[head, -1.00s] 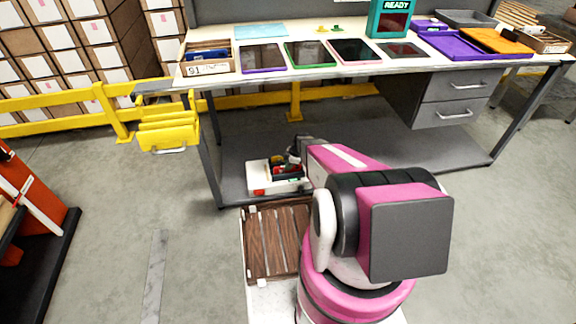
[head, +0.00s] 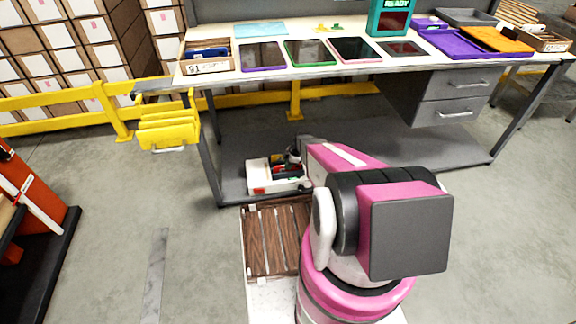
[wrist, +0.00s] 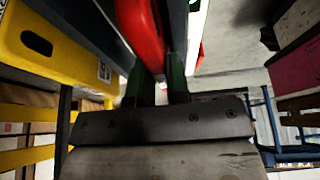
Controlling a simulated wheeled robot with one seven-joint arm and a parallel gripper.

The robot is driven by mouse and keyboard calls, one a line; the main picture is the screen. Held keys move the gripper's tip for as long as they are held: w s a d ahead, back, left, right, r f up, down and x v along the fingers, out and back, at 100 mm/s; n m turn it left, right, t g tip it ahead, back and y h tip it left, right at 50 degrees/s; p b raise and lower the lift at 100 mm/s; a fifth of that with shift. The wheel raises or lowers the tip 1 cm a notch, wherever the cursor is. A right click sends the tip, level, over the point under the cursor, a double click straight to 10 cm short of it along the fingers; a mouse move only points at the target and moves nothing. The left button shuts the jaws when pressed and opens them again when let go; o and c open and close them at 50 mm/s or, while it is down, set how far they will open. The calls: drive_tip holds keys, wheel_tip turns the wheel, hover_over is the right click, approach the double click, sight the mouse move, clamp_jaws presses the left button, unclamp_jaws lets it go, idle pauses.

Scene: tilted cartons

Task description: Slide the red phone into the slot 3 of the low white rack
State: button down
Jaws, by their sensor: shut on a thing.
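My gripper (wrist: 162,88) has green fingers shut on a red thing with a rounded edge, seen close up in the wrist view; I take it as the red phone (wrist: 141,30). Its far part is cut off by the top of the frame. In the head view my pink and black arm reaches forward and down, and hides most of the gripper. A low white boxy thing (head: 258,179) with red spots and dark contents shows near the arm's end, below the table; I cannot tell whether it is the rack. No slot numbers are readable.
A workbench (head: 222,76) stands ahead with several tablets on top. A wooden tray (head: 209,68) marked 91 is at its left. Yellow bins (head: 168,133) hang at its left end, close in the wrist view (wrist: 45,45). Grey drawers (head: 445,100) are at right.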

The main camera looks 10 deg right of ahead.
idle(0.4)
drive_tip(key=c, duration=1)
unclamp_jaws()
drive_tip(key=v, duration=1)
drive_tip(key=shift+d+r, duration=0.25)
drive_tip(key=shift+r, duration=0.05)
drive_tip(key=shift+r, duration=0.1)
wheel_tip(320, 180, up, 7)
drive_tip(key=shift+f, duration=0.1)
